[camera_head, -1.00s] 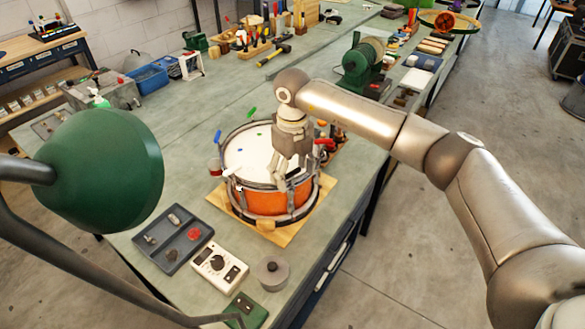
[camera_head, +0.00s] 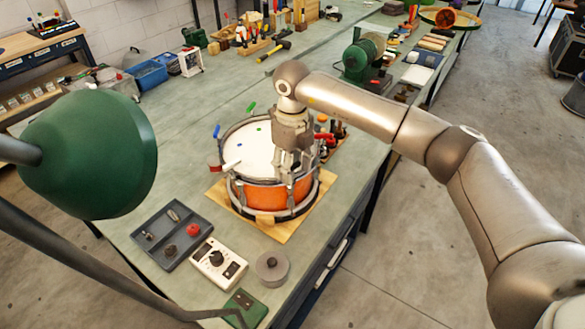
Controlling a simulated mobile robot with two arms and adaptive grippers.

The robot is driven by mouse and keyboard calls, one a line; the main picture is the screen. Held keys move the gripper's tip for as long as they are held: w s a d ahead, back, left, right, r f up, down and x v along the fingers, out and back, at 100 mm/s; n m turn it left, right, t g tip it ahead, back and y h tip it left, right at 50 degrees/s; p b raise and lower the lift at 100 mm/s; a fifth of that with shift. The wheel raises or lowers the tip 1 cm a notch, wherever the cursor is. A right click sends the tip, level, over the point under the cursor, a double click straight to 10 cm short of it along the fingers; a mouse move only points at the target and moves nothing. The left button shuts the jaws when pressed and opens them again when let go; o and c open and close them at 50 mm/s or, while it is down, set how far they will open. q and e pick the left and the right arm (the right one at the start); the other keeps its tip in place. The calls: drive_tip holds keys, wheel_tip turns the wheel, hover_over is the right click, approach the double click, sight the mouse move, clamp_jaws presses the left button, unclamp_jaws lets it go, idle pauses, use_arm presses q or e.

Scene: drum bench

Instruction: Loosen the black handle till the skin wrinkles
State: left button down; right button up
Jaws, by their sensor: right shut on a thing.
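The drum has an orange shell (camera_head: 265,196) and a pale, flat-looking skin (camera_head: 247,150); no wrinkles show at this size. It stands upright on a wooden board (camera_head: 270,231). Coloured handles stand around its rim: green (camera_head: 251,107), blue (camera_head: 216,131), red (camera_head: 324,137) and white (camera_head: 232,165). My right gripper (camera_head: 288,168) points down at the rim's near right side. It is shut on the black handle, which the fingers now hide almost fully. My left gripper is out of view.
A green lamp (camera_head: 95,155) hangs at the left front. A grey parts tray (camera_head: 172,234), a white meter (camera_head: 217,263) and a round grey weight (camera_head: 271,266) lie before the drum. Small tools crowd its right side.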

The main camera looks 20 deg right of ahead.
drive_tip(key=n+b, duration=0.4)
drive_tip(key=shift+f, duration=0.15)
drive_tip(key=n+b, duration=0.1)
drive_tip(key=n, duration=0.2)
drive_tip(key=shift+b, duration=0.35)
drive_tip(key=shift+n+b, duration=0.35)
drive_tip(key=shift+n, duration=0.45)
drive_tip(key=shift+r, duration=0.2)
drive_tip(key=o, duration=1)
drive_tip(key=shift+r, duration=0.1)
wheel_tip(320, 180, up, 12)
drive_tip(key=shift+f, duration=0.1)
